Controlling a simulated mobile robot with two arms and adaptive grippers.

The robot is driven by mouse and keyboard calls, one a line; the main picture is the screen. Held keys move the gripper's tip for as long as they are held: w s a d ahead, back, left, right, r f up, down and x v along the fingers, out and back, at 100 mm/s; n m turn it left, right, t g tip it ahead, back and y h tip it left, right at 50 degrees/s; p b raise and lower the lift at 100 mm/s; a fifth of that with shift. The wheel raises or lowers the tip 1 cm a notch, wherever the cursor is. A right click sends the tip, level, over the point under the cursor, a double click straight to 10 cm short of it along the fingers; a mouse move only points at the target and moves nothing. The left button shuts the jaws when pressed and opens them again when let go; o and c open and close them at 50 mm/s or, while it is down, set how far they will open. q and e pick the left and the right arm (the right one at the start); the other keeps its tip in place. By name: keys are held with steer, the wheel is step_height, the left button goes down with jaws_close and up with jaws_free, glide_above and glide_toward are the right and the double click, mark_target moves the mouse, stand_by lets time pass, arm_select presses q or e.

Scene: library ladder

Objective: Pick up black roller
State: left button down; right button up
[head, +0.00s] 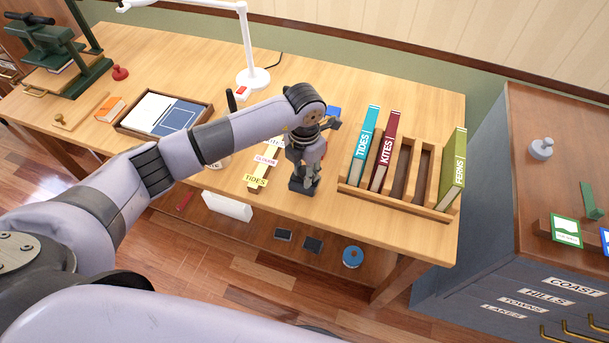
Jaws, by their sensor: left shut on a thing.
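My left gripper (304,172) reaches down from the end of my left arm over the front of the wooden table. It is shut on a small black thing at its fingertips, which I take to be the black roller (302,188). The fingers cover most of the roller. It is low, at the tabletop near the front edge; I cannot tell whether it still touches the wood. My right gripper is not in view.
A wooden rack (395,200) with upright books stands right of the gripper. Word labels (256,181) lie just left of it. A white lamp (253,78) stands behind, a tray (165,112) lies left. A dark cabinet (545,180) stands at right.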

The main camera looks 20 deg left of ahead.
mark_target(304, 169)
arm_select(q)
step_height(304, 169, up, 18)
steer(key=b, duration=0.3)
steer(key=shift+r, duration=0.15)
